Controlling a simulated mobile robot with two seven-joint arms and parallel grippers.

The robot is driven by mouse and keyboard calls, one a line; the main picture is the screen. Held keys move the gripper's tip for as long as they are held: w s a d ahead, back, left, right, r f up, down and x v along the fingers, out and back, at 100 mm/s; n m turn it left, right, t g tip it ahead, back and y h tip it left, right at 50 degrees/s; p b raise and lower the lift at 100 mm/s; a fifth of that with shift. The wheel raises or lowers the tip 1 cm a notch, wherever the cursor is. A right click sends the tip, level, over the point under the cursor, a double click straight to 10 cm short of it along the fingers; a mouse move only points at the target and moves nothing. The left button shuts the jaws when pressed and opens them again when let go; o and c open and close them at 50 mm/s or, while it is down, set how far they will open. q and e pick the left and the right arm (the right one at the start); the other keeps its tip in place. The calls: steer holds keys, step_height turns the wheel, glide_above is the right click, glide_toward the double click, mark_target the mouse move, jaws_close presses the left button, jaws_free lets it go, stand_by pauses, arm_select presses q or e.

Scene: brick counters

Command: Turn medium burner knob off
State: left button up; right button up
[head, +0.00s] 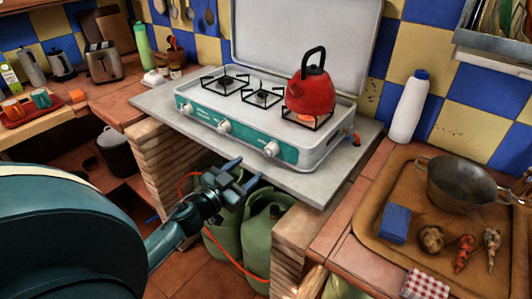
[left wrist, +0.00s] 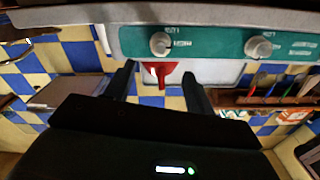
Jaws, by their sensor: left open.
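A white and teal camping stove (head: 310,150) stands on a grey slab, with three white knobs along its front: left knob (head: 187,108), middle knob (head: 224,127), right knob (head: 271,149). A red kettle (head: 312,92) sits on the right burner, with an orange glow beneath. No readable label shows which knob is the medium one. My left gripper (head: 243,174) is open and empty, in front of and below the right knob, apart from it. In the left wrist view, two knobs (left wrist: 160,43) (left wrist: 258,47) show beyond the open fingers (left wrist: 158,76). My right gripper is out of view.
The slab edge (head: 225,148) juts out above my left gripper. Green gas bottles (head: 268,235) with an orange hose stand below. A tray (head: 375,215) with a pot (head: 465,185) and a blue block (head: 395,223) lies at right. A white bottle (head: 408,108) stands behind.

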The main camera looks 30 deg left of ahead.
mark_target(266, 154)
arm_select(q)
steer(key=w, duration=0.9)
steer(key=shift+d, duration=0.35)
steer(key=shift+c, duration=0.3)
steer(key=c, duration=0.9)
